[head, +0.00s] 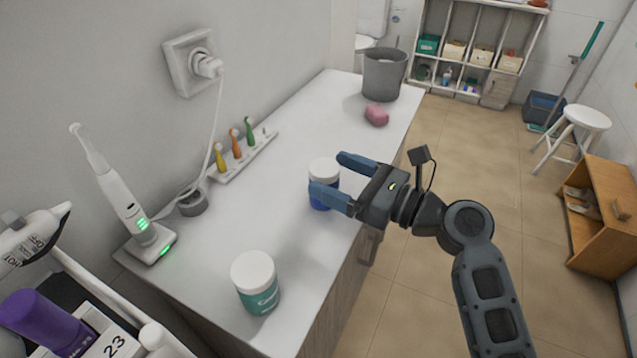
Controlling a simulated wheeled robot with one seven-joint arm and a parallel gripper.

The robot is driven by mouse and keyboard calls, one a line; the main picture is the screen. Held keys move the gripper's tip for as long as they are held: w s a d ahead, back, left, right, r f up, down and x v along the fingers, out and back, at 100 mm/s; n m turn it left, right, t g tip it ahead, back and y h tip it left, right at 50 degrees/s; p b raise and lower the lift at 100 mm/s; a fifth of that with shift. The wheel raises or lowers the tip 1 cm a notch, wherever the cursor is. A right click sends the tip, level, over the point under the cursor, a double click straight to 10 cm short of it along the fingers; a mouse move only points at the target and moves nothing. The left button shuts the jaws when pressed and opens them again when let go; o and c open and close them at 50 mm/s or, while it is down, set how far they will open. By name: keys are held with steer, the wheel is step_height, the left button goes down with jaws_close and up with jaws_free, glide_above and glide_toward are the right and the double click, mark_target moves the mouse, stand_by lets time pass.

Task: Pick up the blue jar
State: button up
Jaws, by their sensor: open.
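The blue jar (322,198) has a white lid and stands upright on the white counter (310,130), near its right edge. My gripper (328,177) is open and comes in from the right. Its two blue fingers point left at the jar, one at the far side and one at the near side. The near finger hides part of the jar's body. I cannot tell whether either finger touches it.
A green jar with a white lid (257,285) stands nearer on the counter. An electric toothbrush (120,200) on its charger and a tray of coloured brush heads (240,157) line the wall. A pink soap (376,115) and grey bin (384,75) stand farther back.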

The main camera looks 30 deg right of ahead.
mark_target(314, 168)
steer(key=x, duration=0.5)
steer(key=shift+f+p, duration=0.1)
steer(key=shift+p, duration=0.2)
steer(key=shift+c, duration=0.2)
steer(key=c, duration=1.1)
